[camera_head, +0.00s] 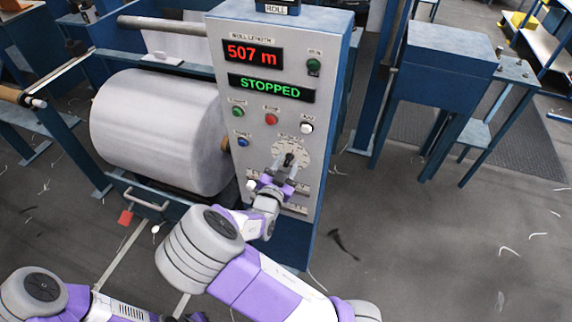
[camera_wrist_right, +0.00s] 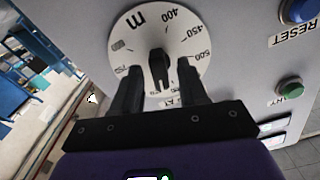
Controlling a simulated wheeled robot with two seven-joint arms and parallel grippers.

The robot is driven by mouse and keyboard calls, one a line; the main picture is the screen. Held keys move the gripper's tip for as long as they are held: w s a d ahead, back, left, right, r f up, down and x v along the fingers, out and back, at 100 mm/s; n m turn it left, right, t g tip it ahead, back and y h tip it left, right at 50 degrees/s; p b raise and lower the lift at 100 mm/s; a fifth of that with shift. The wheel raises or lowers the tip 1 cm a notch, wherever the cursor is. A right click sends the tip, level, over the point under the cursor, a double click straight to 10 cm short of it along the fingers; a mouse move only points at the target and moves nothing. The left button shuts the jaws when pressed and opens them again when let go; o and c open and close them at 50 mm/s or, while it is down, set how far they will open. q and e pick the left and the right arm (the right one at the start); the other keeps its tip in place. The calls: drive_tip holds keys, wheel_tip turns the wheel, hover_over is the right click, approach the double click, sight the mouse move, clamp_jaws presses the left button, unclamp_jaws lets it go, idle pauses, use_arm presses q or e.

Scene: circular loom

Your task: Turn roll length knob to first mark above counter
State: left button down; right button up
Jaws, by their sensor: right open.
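The roll length knob (camera_head: 288,159) is a black bar-shaped knob on a round white dial (camera_head: 296,148) low on the grey control panel. In the right wrist view the knob (camera_wrist_right: 159,70) stands at the centre of the dial (camera_wrist_right: 128,27), whose readable marks include 400, 450 and 500. The counter (camera_head: 252,53) reads 507 m in red. My right gripper (camera_head: 283,172) is at the dial. In the wrist view its two fingers (camera_wrist_right: 158,82) are open, one on each side of the knob, with gaps. Which end of the knob points is unclear. My left gripper is not visible; only arm parts show.
A green STOPPED display (camera_head: 271,88) and several coloured buttons, including a red one (camera_head: 271,119), sit above the dial. A large pale fabric roll (camera_head: 155,130) stands left of the panel. A blue machine (camera_head: 445,65) is at right. The floor right of the panel is mostly clear.

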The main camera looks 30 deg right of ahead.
clamp_jaws()
idle(0.3)
drive_tip(key=shift+r+n+p, duration=0.1)
drive_tip(key=shift+n+p, duration=0.8)
drive_tip(key=shift+p, duration=0.05)
drive_tip(key=n+p, duration=0.2)
drive_tip(key=n, duration=0.1)
drive_tip(key=shift+w+a, duration=0.1)
drive_tip(key=n+p, duration=0.3)
drive_tip(key=n, duration=0.2)
drive_tip(key=shift+n, duration=0.4)
